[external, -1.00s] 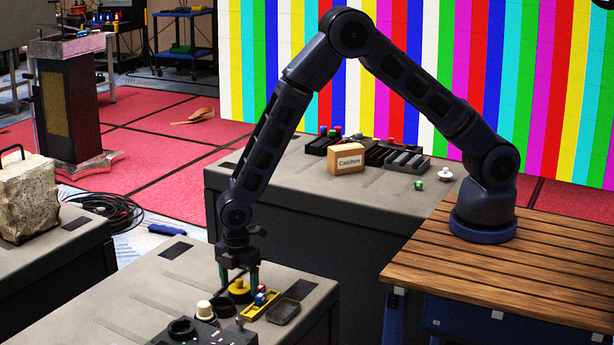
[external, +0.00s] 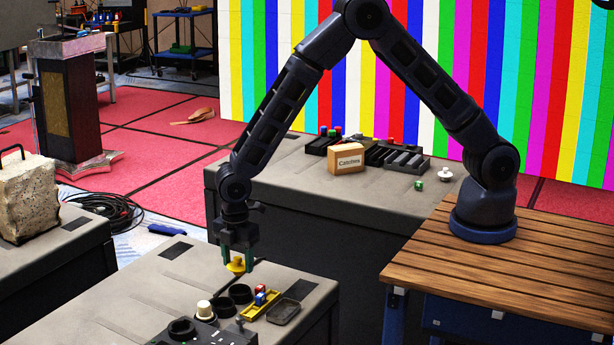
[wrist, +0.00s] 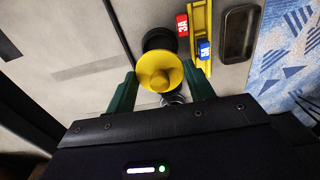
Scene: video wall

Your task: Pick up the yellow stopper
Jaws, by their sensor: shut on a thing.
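The yellow stopper (external: 236,265) is round with a small knob. My gripper (external: 238,260) is shut on it and holds it above the grey bench top. In the wrist view the stopper (wrist: 160,71) sits between my two green fingers (wrist: 160,88). Below it on the bench is a dark round holder (external: 240,293), partly covered by the stopper in the wrist view.
A yellow tray (external: 247,311) with red and blue blocks stands beside the holder, with a dark dish (external: 284,312) to its right. A cream knob (external: 204,310) and a black device (external: 182,329) are nearer the front.

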